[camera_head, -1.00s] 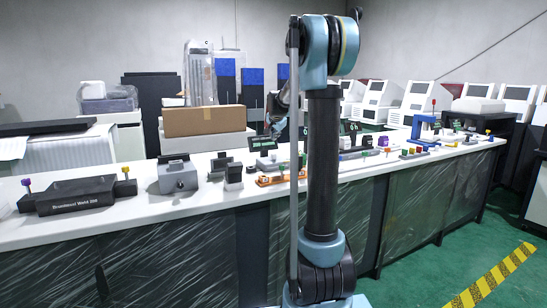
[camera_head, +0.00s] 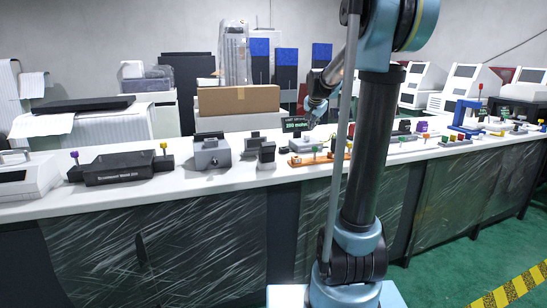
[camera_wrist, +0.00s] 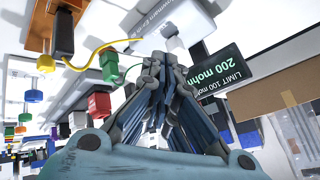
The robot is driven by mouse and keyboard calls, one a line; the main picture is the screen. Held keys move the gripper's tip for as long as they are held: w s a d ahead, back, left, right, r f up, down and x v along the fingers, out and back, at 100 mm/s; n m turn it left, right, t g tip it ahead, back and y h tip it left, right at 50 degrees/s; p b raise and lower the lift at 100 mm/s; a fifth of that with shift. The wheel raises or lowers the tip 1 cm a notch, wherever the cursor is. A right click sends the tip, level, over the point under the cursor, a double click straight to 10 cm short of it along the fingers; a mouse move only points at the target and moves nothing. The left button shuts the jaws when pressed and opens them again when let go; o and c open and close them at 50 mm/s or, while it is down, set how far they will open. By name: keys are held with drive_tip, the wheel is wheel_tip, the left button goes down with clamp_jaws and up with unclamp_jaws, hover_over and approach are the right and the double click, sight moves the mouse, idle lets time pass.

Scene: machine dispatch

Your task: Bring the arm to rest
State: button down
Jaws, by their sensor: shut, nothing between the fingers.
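My arm stands in front of the long white workbench (camera_head: 225,187) in the head view. Its dark upper link leans slightly to the right. The blue forearm end shows behind it, and my gripper (camera_head: 303,105) hangs over the bench, small and partly unclear there. In the wrist view, my gripper (camera_wrist: 158,60) has its fingers drawn together at the tips, with nothing held between them. A dark display (camera_wrist: 215,80) reading "200 mohm" shows just right of the fingers; it also stands on the bench in the head view (camera_head: 296,125).
On the bench are a black box with knobs (camera_head: 120,168), a grey device (camera_head: 211,155) and an orange fixture (camera_head: 318,158). A cardboard box (camera_head: 238,100) stands behind. Several white machines line the back right. Green floor with a yellow-black strip (camera_head: 515,288) is clear at lower right.

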drive_tip(key=s+f+n+g, duration=0.2)
drive_tip(key=s+f, duration=0.5)
drive_tip(key=s, duration=0.8)
drive_tip(key=s+f+n+g, duration=0.2)
drive_tip(key=s+f+n, duration=0.2)
drive_tip(key=s, duration=1.1)
drive_tip(key=s+f+n+g+y, duration=0.1)
drive_tip(key=s+f+n, duration=0.1)
drive_tip(key=s+f, duration=0.9)
drive_tip(key=s+a, duration=0.1)
drive_tip(key=s, duration=0.4)
drive_tip(key=shift+n+g, duration=0.4)
drive_tip(key=shift+w, duration=0.1)
drive_tip(key=shift+w+f, duration=0.15)
drive_tip(key=shift+w, duration=0.25)
